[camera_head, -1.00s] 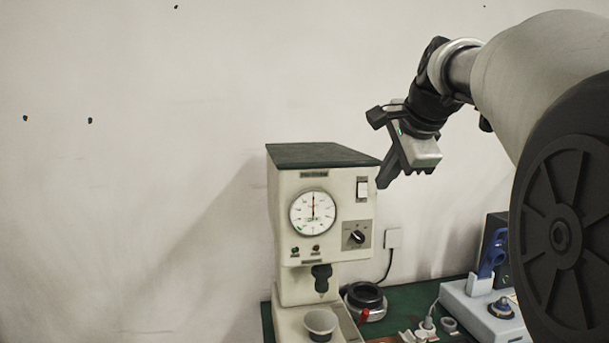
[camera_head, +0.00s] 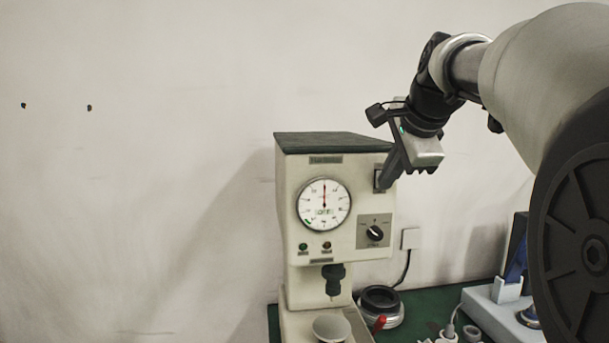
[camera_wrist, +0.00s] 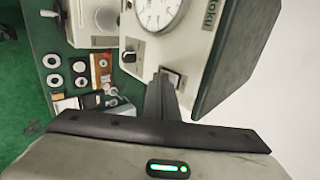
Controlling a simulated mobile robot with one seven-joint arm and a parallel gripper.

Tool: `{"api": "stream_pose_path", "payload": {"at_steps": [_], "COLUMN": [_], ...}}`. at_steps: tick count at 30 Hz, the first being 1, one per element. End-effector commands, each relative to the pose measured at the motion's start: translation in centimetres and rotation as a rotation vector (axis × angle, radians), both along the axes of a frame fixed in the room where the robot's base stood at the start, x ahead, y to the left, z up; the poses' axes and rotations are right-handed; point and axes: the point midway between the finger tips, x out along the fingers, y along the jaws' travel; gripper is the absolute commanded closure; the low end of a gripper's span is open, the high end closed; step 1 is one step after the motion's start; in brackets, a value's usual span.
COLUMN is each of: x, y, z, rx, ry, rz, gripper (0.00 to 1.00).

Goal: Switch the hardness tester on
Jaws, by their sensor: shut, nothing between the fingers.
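The hardness tester (camera_head: 290,190) is a cream machine with a dark top, a round dial (camera_head: 323,204), a rotary knob (camera_head: 375,233) and two small lamps below the dial. Its rocker switch (camera_head: 379,176) sits at the upper right of the front. My gripper (camera_head: 385,184) is shut and empty, its fingertips at the switch and partly hiding it in the head view. In the wrist view, the fingertips (camera_wrist: 163,73) lie over or just beside the switch (camera_wrist: 177,80). I cannot tell whether they touch it. The lamps do not look clearly lit.
A dark round part (camera_head: 380,300) and a pale blue-grey device (camera_head: 490,312) are on the green bench to the right. Several rings (camera_wrist: 53,80) lie on the bench. The wall socket (camera_head: 411,238) carries a cable.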

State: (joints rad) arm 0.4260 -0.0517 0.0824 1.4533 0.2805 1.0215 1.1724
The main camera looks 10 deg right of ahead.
Motion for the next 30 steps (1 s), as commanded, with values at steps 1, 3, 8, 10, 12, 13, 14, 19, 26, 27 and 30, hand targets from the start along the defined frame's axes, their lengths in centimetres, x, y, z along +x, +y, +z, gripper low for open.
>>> {"api": "stream_pose_path", "payload": {"at_steps": [1,3,8,10,12,13,14,19,26,27,30], "x": [0.0,0.2,0.6,0.6,0.6,0.6,0.6,0.5,0.4,0.4,0.4], "y": [0.0,0.0,0.0,0.1,0.1,0.1,0.1,0.1,0.2,0.2,0.2], "z": [-0.6,-1.1,-1.8,-1.8,-1.7,-1.6,-1.5,-1.0,-0.8,-0.8,-0.7], "rx": [0.000,0.001,0.001,0.001,0.001,0.000,0.001,0.000,-0.003,-0.003,-0.004], "ry": [-0.013,-0.046,-0.149,-0.189,-0.222,-0.234,-0.244,-0.271,-0.274,-0.274,-0.274], "rz": [0.000,0.001,0.001,0.001,0.002,0.001,0.001,0.000,0.001,0.001,0.002], "gripper": [1.00,1.00,1.00,1.00,1.00,1.00,1.00,1.00,1.00,1.00,1.00]}}
